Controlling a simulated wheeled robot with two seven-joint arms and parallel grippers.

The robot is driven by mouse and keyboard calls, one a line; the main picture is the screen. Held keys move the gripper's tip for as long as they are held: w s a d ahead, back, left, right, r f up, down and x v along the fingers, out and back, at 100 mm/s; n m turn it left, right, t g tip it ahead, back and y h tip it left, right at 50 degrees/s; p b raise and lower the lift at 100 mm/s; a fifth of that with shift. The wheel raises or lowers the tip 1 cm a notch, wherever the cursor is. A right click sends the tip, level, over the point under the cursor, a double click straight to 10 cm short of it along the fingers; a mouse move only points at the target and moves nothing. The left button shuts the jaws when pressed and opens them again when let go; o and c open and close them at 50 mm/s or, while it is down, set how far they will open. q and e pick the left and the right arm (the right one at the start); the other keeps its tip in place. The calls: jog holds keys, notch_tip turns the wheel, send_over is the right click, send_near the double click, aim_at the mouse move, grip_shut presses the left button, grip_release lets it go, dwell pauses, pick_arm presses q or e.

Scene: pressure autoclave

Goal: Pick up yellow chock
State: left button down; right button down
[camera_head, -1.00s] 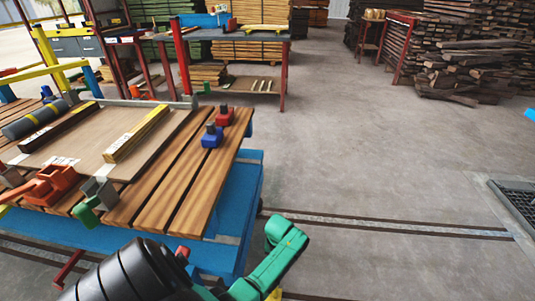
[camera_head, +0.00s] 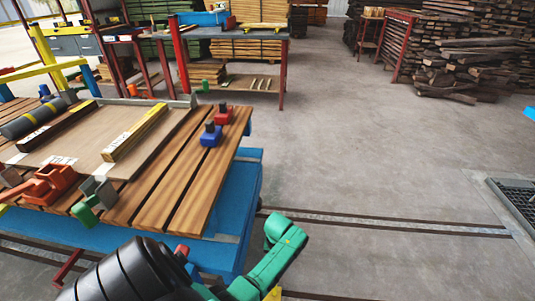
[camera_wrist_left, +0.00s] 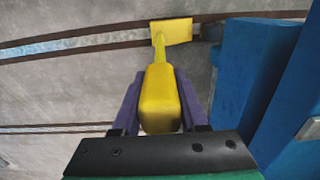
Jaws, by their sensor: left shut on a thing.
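In the left wrist view, the yellow chock (camera_wrist_left: 160,100) has a thick handle, a thin neck and a flat yellow plate (camera_wrist_left: 172,32) at its far end. My left gripper (camera_wrist_left: 159,82) has purple fingers on both sides of the handle and is shut on it. The plate shows against the floor rail; I cannot tell whether it touches the floor. In the head view, my left arm's green links hide most of this area, and only a small yellow patch (camera_head: 273,294) shows at the bottom edge. My right gripper is out of view.
A blue-framed table with wooden slats (camera_head: 190,170) stands at left, carrying clamps and a yellow-topped bar (camera_head: 135,133). Its blue side (camera_wrist_left: 245,70) is close to the right of my left gripper. A floor rail (camera_head: 390,225) crosses the open concrete at right.

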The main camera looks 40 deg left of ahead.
pick_arm(q)
jog(key=shift+r, duration=0.1)
